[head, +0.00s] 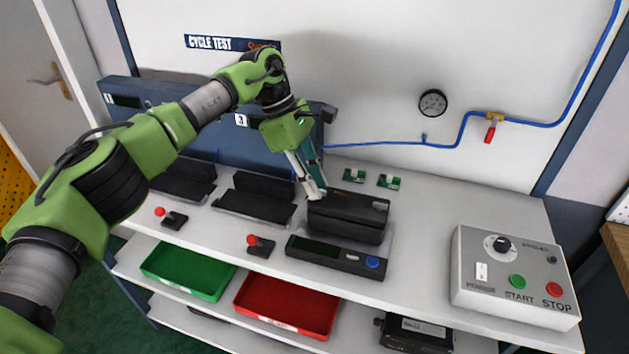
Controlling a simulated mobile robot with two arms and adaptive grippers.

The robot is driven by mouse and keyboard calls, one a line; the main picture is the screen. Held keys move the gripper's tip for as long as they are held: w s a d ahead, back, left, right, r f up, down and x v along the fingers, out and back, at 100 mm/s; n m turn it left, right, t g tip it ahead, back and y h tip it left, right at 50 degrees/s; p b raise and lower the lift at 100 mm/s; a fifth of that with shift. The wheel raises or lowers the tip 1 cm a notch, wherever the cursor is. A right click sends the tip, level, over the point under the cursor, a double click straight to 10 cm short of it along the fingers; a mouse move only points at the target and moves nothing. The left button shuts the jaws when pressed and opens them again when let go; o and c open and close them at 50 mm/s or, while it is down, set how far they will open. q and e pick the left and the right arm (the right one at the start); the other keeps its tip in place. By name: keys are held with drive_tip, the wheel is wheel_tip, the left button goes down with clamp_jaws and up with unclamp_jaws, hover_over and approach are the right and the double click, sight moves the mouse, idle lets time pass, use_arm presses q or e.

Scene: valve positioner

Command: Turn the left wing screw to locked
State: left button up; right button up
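My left gripper (315,192) points down, with its fingertips at the left end of the top of a black box-shaped unit (345,218) on the bench. The fingers look close together, but I cannot tell whether they are open or shut. The left wing screw cannot be made out; the fingertips cover that corner of the unit. A small light detail shows at the unit's top right corner, too small to identify. My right gripper is not in view.
A display panel with a blue button (336,257) lies in front of the unit. Black cradles (255,197) and red-knobbed levers (261,246) stand to the left. Small green parts (388,181) lie behind. A grey START/STOP box (514,275) stands at right. Bench between is clear.

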use_arm(q)
drive_tip(key=shift+a+r, duration=0.1)
drive_tip(key=v, duration=1.1)
drive_tip(key=shift+r, duration=0.4)
drive_tip(key=shift+w, duration=0.1)
